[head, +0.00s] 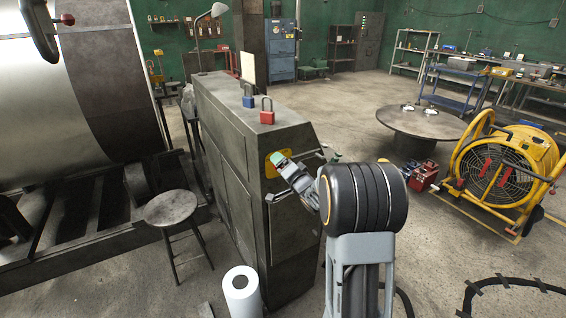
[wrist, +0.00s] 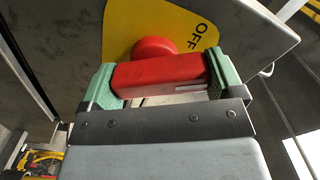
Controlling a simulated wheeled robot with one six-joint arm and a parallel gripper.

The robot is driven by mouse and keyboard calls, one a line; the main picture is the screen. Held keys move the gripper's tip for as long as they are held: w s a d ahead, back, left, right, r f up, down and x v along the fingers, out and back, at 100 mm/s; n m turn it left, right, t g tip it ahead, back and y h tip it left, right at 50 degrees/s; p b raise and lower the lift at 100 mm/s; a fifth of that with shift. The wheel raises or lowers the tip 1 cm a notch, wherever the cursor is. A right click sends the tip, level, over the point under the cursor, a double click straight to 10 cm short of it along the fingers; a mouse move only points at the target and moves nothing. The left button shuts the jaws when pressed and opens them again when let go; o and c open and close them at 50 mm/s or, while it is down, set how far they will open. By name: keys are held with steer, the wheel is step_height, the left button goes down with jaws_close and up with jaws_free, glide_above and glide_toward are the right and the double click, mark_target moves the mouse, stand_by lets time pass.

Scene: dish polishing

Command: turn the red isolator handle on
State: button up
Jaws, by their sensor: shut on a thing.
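The red isolator handle (wrist: 160,72) shows in the wrist view, lying nearly level across the picture in front of a yellow plate (wrist: 125,28). A round red hub (wrist: 152,47) sits behind it, and the word OFF is printed on the plate at the upper right. My gripper (wrist: 165,80) is shut on the handle, with one green-padded finger at each end of it. In the head view my gripper (head: 290,172) is at the yellow plate (head: 271,163) on the end face of the grey cabinet (head: 238,150). The handle is hidden there by my gripper.
A red padlock (head: 267,116) and a blue padlock (head: 248,100) stand on the cabinet top. A stool (head: 171,208) and a white roll (head: 241,290) stand left of and before the cabinet. A yellow fan (head: 505,165) and a round table (head: 422,122) are to the right.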

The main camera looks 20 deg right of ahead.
steer(key=m+p, duration=0.3)
steer(key=m, duration=0.3)
steer(key=shift+d, duration=0.2)
steer(key=shift+f, duration=0.1)
stand_by(0.5)
steer(key=o, duration=0.7)
steer(key=s, duration=0.4)
steer(key=s+d+b, duration=0.1)
steer(key=s, duration=0.4)
steer(key=s+b, duration=0.1)
steer(key=s, duration=0.3)
steer(key=shift+s+d, duration=0.25)
steer(key=shift+s, duration=0.1)
